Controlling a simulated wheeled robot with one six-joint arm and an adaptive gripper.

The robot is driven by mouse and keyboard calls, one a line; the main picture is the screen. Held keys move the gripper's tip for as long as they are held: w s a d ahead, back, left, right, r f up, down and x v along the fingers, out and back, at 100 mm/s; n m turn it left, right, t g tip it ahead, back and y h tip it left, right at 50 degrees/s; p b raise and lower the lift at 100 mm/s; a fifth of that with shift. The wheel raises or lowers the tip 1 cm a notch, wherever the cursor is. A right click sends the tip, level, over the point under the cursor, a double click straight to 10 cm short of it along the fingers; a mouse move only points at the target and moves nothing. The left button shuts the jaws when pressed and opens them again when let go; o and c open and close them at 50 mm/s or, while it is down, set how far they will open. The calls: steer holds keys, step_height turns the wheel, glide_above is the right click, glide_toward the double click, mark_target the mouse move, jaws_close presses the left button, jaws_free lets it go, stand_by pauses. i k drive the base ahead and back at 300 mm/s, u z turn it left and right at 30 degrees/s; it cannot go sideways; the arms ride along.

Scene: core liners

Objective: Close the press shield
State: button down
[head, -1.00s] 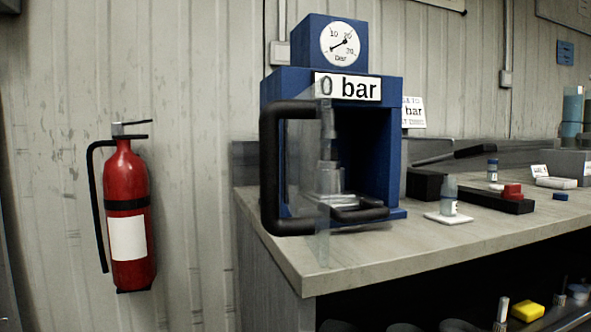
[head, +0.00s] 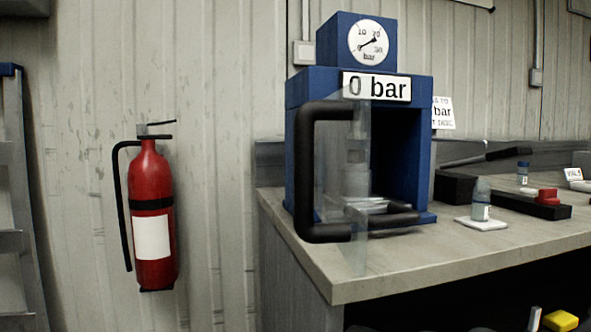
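The blue press (head: 418,150) stands on the left end of the workbench, with a dial gauge and a "0 bar" label. Its clear shield (head: 360,250) stands out from the front of the press, seen nearly edge-on. The right part of the press opening shows uncovered, so the shield looks open. A thick black C-shaped handle (head: 304,175) shows at the shield's left. Metal press parts (head: 357,182) show through the clear panel, so their outline is partly blurred. My gripper is not in view.
The workbench (head: 330,278) has a bare front corner below the press. A bottle (head: 481,200) on a white pad and a dark block with a red piece (head: 547,195) lie to the right. A red extinguisher (head: 152,215) hangs on the left wall.

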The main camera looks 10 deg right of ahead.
mark_target(308, 183)
steer(key=z, duration=0.4)
steer(key=k, duration=0.95)
steer(key=u, duration=1.1)
